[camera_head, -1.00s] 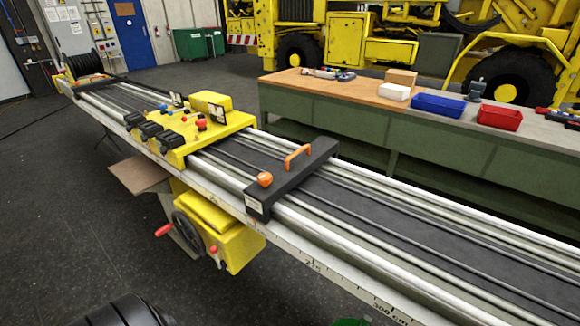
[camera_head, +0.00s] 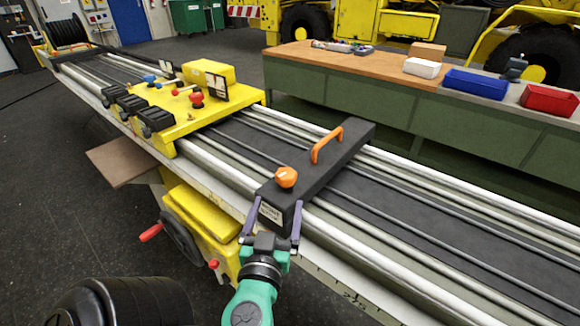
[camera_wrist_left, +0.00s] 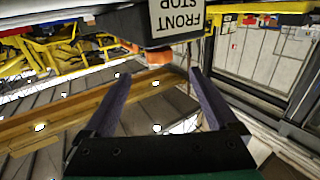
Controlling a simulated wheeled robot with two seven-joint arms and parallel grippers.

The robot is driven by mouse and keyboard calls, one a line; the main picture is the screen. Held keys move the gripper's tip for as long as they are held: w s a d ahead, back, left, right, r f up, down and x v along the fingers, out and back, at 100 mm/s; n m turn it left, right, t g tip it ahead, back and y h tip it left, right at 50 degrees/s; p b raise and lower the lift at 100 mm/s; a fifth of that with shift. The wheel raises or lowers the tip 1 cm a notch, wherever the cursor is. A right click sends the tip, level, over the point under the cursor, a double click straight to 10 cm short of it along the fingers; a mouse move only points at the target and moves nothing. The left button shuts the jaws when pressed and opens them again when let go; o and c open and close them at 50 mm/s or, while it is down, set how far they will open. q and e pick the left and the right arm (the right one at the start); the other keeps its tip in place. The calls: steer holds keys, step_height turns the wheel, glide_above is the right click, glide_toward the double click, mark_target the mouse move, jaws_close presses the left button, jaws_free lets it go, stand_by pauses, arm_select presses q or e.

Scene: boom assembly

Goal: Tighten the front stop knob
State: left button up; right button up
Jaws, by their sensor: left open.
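The front stop (camera_head: 330,165) is a black bar lying across the rails, with an orange knob (camera_head: 286,177) at its near end and an orange handle (camera_head: 327,146) farther back. A white label sits on its near end face; in the left wrist view the label (camera_wrist_left: 178,17) reads FRONT STOP upside down. My left gripper (camera_head: 278,203) is open at the near end of the stop, its two fingers apart on either side of the label end, below the knob. It also shows in the left wrist view (camera_wrist_left: 160,76), with nothing clearly held. My right gripper is out of view.
A yellow carriage (camera_head: 190,110) with levers stands on the rails farther left. A yellow box with a handwheel (camera_head: 182,240) hangs below the near rail. A green workbench (camera_head: 340,92) with blue and red bins stands behind. The rails right of the stop are clear.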

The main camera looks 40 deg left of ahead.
arm_select(q)
steer(key=p, duration=0.4)
glide_toward(288, 169)
steer(key=x, duration=0.3)
steer(key=shift+w+a+r, duration=0.2)
steer(key=shift+a+r, duration=0.05)
steer(key=shift+r, duration=0.15)
steer(key=p+x, duration=0.1)
steer(key=x, duration=0.1)
steer(key=f+x, duration=0.1)
steer(key=x, duration=0.2)
steer(key=p+x, duration=0.1)
steer(key=x, duration=0.2)
steer(key=shift+f+p, duration=0.15)
steer(key=shift+p, duration=0.2)
steer(key=shift+f, duration=0.1)
steer(key=c, duration=1.4)
steer(key=shift+o, duration=0.2)
